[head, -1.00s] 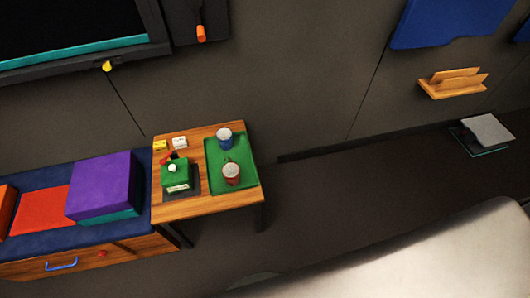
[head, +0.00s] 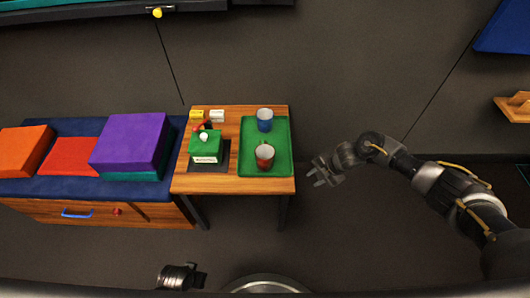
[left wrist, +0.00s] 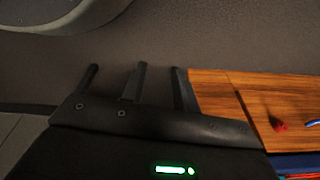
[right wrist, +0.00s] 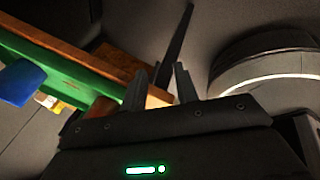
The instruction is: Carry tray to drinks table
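A green tray (head: 281,136) lies flat on the right part of a small wooden table (head: 240,186). A blue cup (head: 264,122) and a red cup (head: 264,160) stand on it. My right gripper (head: 316,174) is open and empty, just right of the table and apart from the tray. The tray's green side (right wrist: 75,82) and the blue cup (right wrist: 20,82) show in the right wrist view. My left gripper (head: 200,277) shows partly at the bottom of the head view. In the left wrist view its fingers (left wrist: 159,82) are apart and empty, beside a wooden drawer front. I cannot tell which table is the drinks table.
A green box (head: 206,144) on a dark mat and small yellow and white blocks share the tabletop. A bench with purple (head: 128,140), red and orange cushions stands to the left. A wooden wall rack (head: 515,106) is at the far right. Floor in front is mostly clear.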

